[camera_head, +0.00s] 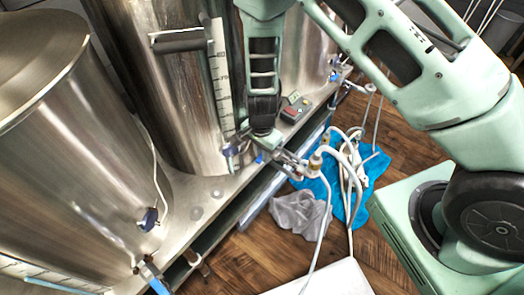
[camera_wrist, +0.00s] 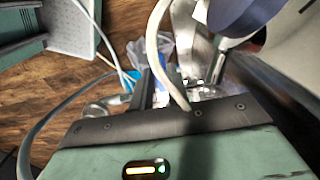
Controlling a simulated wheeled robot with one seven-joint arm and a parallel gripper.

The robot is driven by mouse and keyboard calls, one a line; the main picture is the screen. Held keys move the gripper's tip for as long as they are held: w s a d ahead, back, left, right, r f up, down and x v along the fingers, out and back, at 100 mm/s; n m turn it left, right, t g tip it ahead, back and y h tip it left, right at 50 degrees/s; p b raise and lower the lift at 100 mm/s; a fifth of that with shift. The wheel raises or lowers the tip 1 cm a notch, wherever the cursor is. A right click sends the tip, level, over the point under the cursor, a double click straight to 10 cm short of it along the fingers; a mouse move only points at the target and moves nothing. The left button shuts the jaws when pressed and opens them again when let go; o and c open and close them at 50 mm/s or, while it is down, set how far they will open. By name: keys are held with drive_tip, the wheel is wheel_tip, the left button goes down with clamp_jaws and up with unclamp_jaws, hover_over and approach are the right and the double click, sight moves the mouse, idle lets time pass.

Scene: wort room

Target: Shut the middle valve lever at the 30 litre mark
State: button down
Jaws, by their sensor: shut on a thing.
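The liquid level does not show.
A small grey box with a red display (camera_head: 292,108) sits by the bench edge. White hoses (camera_head: 345,165), a blue cloth (camera_head: 350,200) and a grey rag (camera_head: 300,213) lie right of the bench.

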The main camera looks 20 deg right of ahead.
drive_tip(key=shift+w, duration=0.15)
drive_tip(key=c, duration=1.4)
unclamp_jaws()
drive_tip(key=shift+o, duration=0.2)
drive_tip(key=shift+r, duration=0.1)
wheel_tip(320, 180, up, 17)
drive_tip(key=p, duration=0.2)
drive_tip(key=shift+r, duration=0.15)
drive_tip(key=s+a+r+n+p, duration=0.1)
drive_tip(key=s+r+n, duration=0.7)
drive_tip(key=s, duration=0.3)
drive_tip(key=s+a+r+n+p, duration=0.1)
drive_tip(key=s+a+r+n, duration=0.1)
drive_tip(key=s+r+n, duration=0.6)
drive_tip(key=s+n, duration=0.3)
drive_tip(key=s, duration=0.1)
drive_tip(key=shift+s+a+r+n+y, duration=0.15)
drive_tip(key=shift+r+n+y, duration=0.15)
drive_tip(key=shift+r, duration=0.05)
